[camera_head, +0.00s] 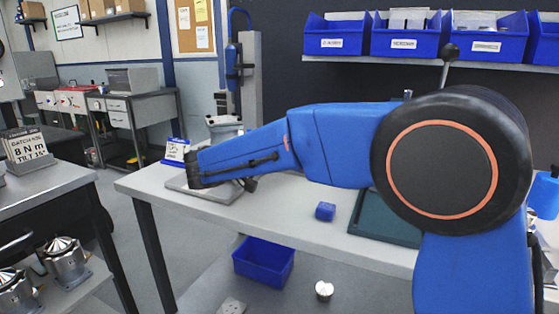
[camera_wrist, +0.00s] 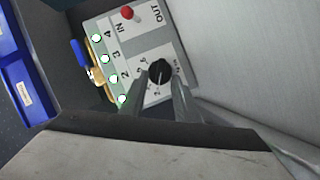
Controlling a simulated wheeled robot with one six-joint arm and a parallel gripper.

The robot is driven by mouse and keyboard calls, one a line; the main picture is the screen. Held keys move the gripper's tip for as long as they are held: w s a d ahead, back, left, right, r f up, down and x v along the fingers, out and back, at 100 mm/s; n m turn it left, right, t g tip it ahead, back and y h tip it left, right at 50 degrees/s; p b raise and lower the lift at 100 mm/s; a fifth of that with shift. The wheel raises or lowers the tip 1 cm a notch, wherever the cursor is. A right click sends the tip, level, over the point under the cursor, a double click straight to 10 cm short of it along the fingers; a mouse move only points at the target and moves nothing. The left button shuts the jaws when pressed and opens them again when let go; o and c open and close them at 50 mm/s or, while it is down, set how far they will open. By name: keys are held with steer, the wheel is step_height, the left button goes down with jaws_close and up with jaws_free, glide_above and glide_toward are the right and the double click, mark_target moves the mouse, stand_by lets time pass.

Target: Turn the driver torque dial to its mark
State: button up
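The dial is a small black round knob (camera_wrist: 160,71) on a light grey panel (camera_wrist: 150,45) in the wrist view. Small numbers ring it, and a thin pale line shows on it, too small to read exactly. My gripper (camera_wrist: 159,82) has its two grey fingers apart, with the tips at the near side of the knob; I cannot tell whether they touch it. In the head view my blue arm reaches left over the bench, and the dial and fingertips cannot be made out there.
The panel also has a red button (camera_wrist: 127,13), several green-white lights and IN/OUT lettering. On the bench (camera_head: 290,225) lie a blue block (camera_head: 325,211) and a dark green tray (camera_head: 372,227). A blue driver (camera_head: 233,65) hangs by a grey column behind. Blue bins line the back shelf.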

steer(key=v, duration=1.6)
steer(key=shift+s+a, duration=0.25)
steer(key=shift+s, duration=0.05)
steer(key=shift+s+a+r, duration=0.1)
steer(key=shift+r, duration=0.05)
